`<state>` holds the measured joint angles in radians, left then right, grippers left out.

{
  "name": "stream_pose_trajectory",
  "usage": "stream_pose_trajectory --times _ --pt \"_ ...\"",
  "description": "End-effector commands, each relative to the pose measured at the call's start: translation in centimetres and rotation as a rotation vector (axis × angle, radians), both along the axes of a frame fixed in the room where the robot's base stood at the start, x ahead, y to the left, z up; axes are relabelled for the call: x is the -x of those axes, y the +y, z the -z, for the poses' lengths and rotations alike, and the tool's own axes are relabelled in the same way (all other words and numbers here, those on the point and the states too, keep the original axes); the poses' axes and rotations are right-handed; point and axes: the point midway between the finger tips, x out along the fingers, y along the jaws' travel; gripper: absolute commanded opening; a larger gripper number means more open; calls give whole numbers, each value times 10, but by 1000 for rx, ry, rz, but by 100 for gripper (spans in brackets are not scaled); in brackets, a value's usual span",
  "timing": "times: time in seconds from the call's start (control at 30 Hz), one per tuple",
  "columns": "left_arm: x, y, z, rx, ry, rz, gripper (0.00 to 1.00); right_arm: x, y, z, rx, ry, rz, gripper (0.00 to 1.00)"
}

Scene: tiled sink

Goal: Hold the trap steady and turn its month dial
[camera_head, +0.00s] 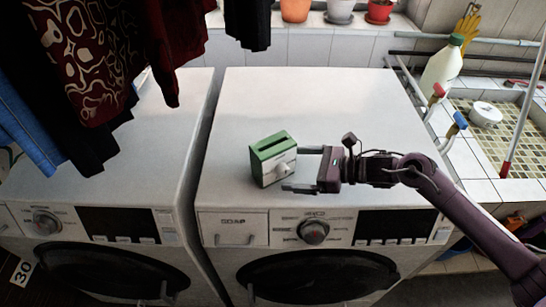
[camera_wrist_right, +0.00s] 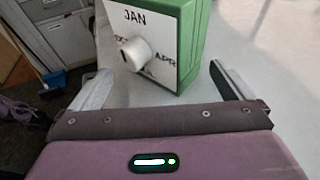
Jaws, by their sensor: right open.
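The trap is a small green box (camera_head: 256,168) with a dark slot in its top and a white front face, standing on the right washing machine. Its month dial is a white knob (camera_head: 282,168) on that face. In the right wrist view the knob (camera_wrist_right: 137,54) stands out from the face, with JAN above it and APR to its right; the other lettering is partly hidden. My right gripper (camera_head: 294,169) is open, its fingers pointing at the dial face, one toward each side. Nothing is between the fingertips, and the knob lies just ahead. My left gripper is not in view.
The trap stands on the white top of the right washing machine (camera_head: 300,95), which is otherwise clear. Clothes (camera_head: 100,50) hang at the upper left. A white bottle (camera_head: 441,70) and a tiled sink (camera_head: 490,140) are at the right. Pots (camera_head: 340,10) line the back ledge.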

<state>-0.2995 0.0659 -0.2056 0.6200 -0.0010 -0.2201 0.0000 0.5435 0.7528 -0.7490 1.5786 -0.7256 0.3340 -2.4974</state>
Motion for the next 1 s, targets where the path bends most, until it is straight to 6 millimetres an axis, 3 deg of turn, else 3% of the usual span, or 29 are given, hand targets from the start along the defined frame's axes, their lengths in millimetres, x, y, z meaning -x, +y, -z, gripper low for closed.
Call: stream_pose_trajectory --times 0.1,0.2,0.4,0.87,1.0 --pt "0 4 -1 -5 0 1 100 -5 19 5 -3 2 -1 100" --pt "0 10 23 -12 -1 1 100 -9 29 16 0 -3 -3 100" --pt "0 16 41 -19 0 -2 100 -14 45 19 0 -1 0 100" --pt "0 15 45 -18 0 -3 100 -16 52 17 1 1 0 100" --pt "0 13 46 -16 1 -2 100 -16 52 17 1 1 0 83"
